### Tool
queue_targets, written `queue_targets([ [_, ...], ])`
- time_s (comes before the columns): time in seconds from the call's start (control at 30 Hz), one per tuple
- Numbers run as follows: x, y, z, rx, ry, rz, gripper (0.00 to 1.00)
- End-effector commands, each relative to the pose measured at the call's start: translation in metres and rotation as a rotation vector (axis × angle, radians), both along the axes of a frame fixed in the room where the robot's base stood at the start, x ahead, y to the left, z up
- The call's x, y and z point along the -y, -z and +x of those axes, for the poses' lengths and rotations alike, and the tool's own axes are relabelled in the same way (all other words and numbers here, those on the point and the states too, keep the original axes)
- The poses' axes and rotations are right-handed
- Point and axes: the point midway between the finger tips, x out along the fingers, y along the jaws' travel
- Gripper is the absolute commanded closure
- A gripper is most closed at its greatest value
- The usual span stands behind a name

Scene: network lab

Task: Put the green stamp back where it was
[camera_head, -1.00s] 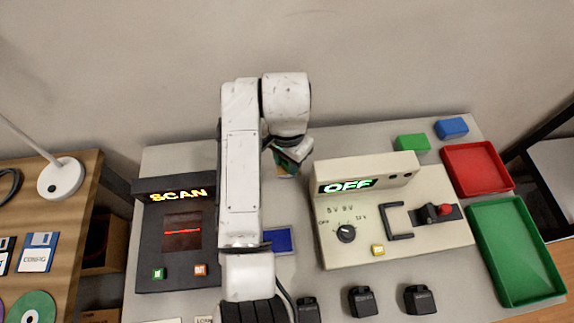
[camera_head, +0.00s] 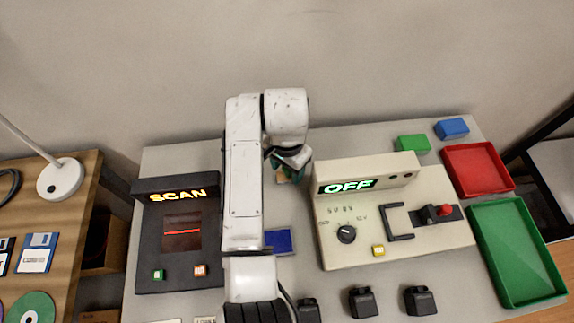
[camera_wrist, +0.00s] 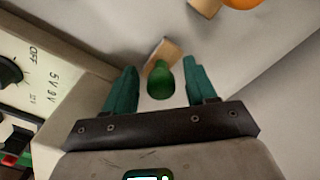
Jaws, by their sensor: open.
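The green stamp (camera_wrist: 161,80) has a rounded green handle on a pale wooden base. In the wrist view it is upright on the grey table top, its handle in the gap between my fingertips. My gripper (camera_wrist: 162,84) is open, with one teal finger on each side of the handle and a visible gap on both sides. In the head view my gripper (camera_head: 287,167) is low over the back of the table, left of the beige device. A bit of wood shows beside it there; the rest is hidden by my arm.
A second stamp with an orange handle (camera_wrist: 241,3) stands close by in the wrist view. The beige device (camera_head: 395,232) reading OFF is close beside my gripper. The dark SCAN device (camera_head: 178,240) is to the left, a blue pad (camera_head: 278,241) in front.

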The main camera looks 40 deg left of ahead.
Motion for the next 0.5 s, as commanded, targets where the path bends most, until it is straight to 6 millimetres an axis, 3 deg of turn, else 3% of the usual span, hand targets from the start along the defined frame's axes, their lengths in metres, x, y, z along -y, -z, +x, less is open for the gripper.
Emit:
queue_targets([
  [0.27, 0.000, -0.007, 0.000, 0.002, 0.000, 0.001, 0.44],
  [0.5, -0.001, -0.047, 0.001, 0.004, 0.000, 0.004, 0.44],
])
